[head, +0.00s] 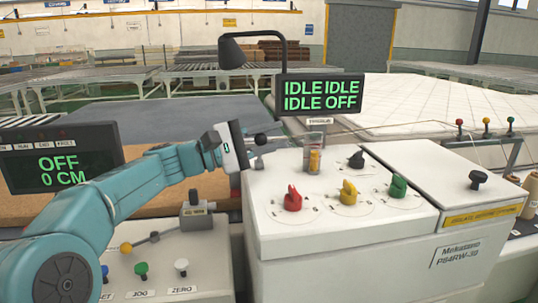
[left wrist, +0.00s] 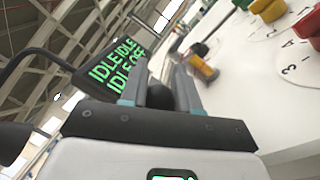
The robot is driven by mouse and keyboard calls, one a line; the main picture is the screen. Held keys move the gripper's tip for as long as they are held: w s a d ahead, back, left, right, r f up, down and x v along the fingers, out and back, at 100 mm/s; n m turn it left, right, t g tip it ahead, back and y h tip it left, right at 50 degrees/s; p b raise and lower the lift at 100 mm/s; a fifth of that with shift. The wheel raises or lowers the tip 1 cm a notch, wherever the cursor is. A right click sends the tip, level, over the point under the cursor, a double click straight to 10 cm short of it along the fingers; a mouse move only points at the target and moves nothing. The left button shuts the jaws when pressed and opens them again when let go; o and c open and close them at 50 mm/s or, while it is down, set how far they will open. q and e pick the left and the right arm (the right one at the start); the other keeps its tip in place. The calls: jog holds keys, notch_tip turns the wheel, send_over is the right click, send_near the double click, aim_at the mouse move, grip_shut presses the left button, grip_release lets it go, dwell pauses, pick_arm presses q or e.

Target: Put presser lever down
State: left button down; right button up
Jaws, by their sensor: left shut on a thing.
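My left gripper (head: 264,146) reaches in from the left to the near-left top edge of the white console (head: 330,245). It is shut on a dark ball knob (head: 260,139), which I take to be the presser lever's knob. In the left wrist view, the knob (left wrist: 160,97) sits between the two fingers (left wrist: 158,88). The lever's rod and pivot are mostly hidden, so its angle is hard to tell. My right gripper is not in view.
The console top carries red (head: 292,199), yellow (head: 348,192) and green (head: 397,186) selector knobs. A display (head: 319,95) reading IDLE and OFF stands behind. Another display (head: 62,162) reads OFF, 0 CM. A quilted white mattress (head: 430,100) lies behind.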

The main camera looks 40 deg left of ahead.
pick_arm(q)
jog(key=shift+s+d+m+b, duration=0.25)
jog(key=shift+m+b, duration=0.55)
jog(key=shift+b, duration=0.1)
jog(key=c, duration=0.9)
grip_release()
jog(key=shift+f, duration=0.1)
jog(key=shift+o, duration=0.2)
jog(key=shift+s+a+f, duration=0.1)
jog(key=shift+s+a, duration=0.05)
jog(key=shift+s, duration=0.05)
jog(key=b+v, duration=0.1)
jog(key=v, duration=1.4)
jog(key=shift+s+a+f, duration=0.15)
jog(key=shift+s+a, duration=0.1)
jog(key=shift+a, duration=0.05)
